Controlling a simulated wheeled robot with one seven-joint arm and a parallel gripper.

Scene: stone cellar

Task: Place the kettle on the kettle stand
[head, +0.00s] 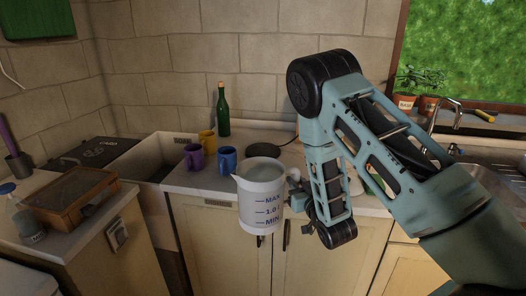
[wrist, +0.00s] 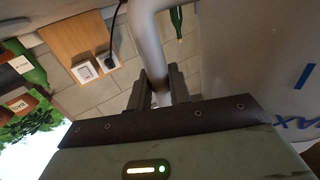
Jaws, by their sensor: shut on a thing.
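The kettle (head: 262,204) is a white jug with blue MAX, 1.0 and MIN marks. It is held about upright in front of the counter's front edge. My gripper (head: 296,196) is on its right side, partly hidden by my arm. In the wrist view my gripper (wrist: 160,92) is shut on the pale kettle handle (wrist: 148,38), and the kettle's wall (wrist: 245,60) fills the right side. A dark round disc (head: 263,150) lies on the counter behind the kettle and looks like the kettle stand; its front is partly hidden by the kettle.
Purple (head: 194,157), yellow (head: 207,142) and blue (head: 227,160) mugs stand left of the disc. A green bottle (head: 223,112) stands behind them near the wall. The sink tap (head: 452,112) and potted plants (head: 407,100) are at right. A wooden box (head: 75,194) is at left.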

